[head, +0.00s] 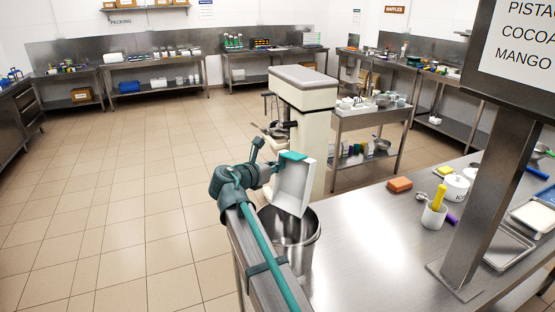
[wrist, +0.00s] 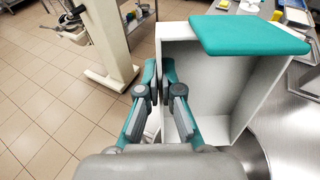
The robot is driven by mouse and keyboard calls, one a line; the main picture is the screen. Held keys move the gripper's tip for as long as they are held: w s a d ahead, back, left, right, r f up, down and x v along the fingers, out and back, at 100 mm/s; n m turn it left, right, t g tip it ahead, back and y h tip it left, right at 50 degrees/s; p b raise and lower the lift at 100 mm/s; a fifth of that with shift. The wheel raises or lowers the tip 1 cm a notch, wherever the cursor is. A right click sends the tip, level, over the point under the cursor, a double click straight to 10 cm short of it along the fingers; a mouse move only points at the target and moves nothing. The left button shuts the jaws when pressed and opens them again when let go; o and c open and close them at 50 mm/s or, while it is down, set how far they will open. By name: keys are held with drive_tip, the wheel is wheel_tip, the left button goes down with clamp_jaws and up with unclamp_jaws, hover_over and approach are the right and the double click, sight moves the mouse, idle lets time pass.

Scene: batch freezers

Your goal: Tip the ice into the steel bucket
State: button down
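A white open box (head: 294,186) with a teal panel along one edge is tilted steeply above the steel bucket (head: 306,250), its lower corner at the bucket's mouth. My gripper (head: 273,170) is at the box's left side. In the wrist view my gripper's fingers (wrist: 160,70) straddle the near-left wall of the box (wrist: 205,70) and appear shut on it. The visible inside of the box looks bare and grey-white. I see no ice in either view. The bucket's bottom is hidden, and its contents cannot be made out.
The steel table (head: 370,230) right of the bucket is clear nearby, with an orange block (head: 400,185), a white cup with a yellow tool (head: 435,213) and trays further right. A steel post (head: 490,200) rises from it. A cream machine (head: 306,120) stands behind the box. Tiled floor lies open at left.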

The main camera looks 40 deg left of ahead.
drive_tip(key=shift+r+p, duration=1.4)
drive_tip(key=shift+p, duration=1.3)
wheel_tip(320, 180, down, 3)
drive_tip(key=shift+f+b, duration=0.1)
drive_tip(key=shift+b, duration=0.2)
